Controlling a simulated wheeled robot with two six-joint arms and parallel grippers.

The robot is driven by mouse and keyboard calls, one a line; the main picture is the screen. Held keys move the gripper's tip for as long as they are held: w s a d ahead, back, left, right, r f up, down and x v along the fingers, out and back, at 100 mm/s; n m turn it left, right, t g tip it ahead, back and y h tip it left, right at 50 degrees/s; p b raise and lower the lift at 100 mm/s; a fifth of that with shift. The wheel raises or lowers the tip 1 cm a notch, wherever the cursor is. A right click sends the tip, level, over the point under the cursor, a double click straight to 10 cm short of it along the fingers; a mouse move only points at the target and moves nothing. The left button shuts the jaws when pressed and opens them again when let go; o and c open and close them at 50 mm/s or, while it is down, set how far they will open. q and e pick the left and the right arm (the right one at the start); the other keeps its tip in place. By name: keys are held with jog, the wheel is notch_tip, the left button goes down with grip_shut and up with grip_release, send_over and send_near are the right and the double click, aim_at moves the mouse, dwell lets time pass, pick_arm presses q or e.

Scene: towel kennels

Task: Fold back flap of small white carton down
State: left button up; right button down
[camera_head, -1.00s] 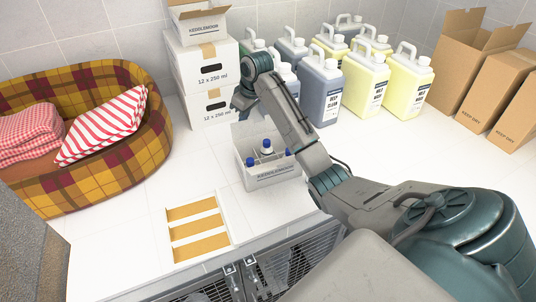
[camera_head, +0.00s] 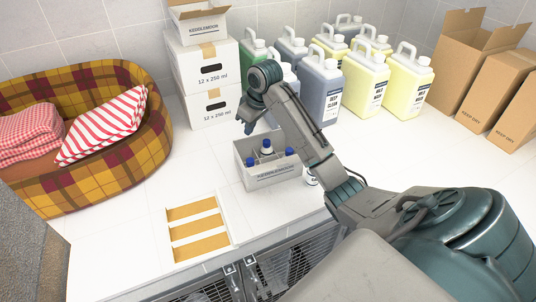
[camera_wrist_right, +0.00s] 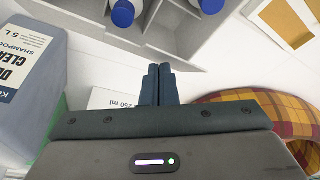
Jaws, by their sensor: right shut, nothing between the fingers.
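The small white carton (camera_head: 275,177) stands on the white counter. Its top is open, and blue-capped bottles (camera_head: 267,149) and grey dividers show inside. My right gripper (camera_head: 247,129) is just above and behind the carton's back edge, pointing down. In the right wrist view, its two fingers (camera_wrist_right: 158,70) are shut together with nothing between them. The carton (camera_wrist_right: 178,56) lies just beyond the fingertips in that view. The position of its back flap is hard to make out, and I cannot tell whether the fingers touch it. My left gripper is not in view.
Stacked white boxes (camera_head: 211,72) stand behind, with several jugs (camera_head: 320,90) to their right. A plaid pet bed (camera_head: 140,165) is at left. A tray with tan strips (camera_head: 197,230) is in front. Brown cartons (camera_head: 495,85) stand at right. A small bottle (camera_head: 312,179) is beside the carton.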

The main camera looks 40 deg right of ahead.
jog(key=shift+f, duration=0.15)
jog(key=shift+f+b, duration=0.35)
jog(key=shift+f, duration=0.85)
jog(key=shift+w, duration=0.15)
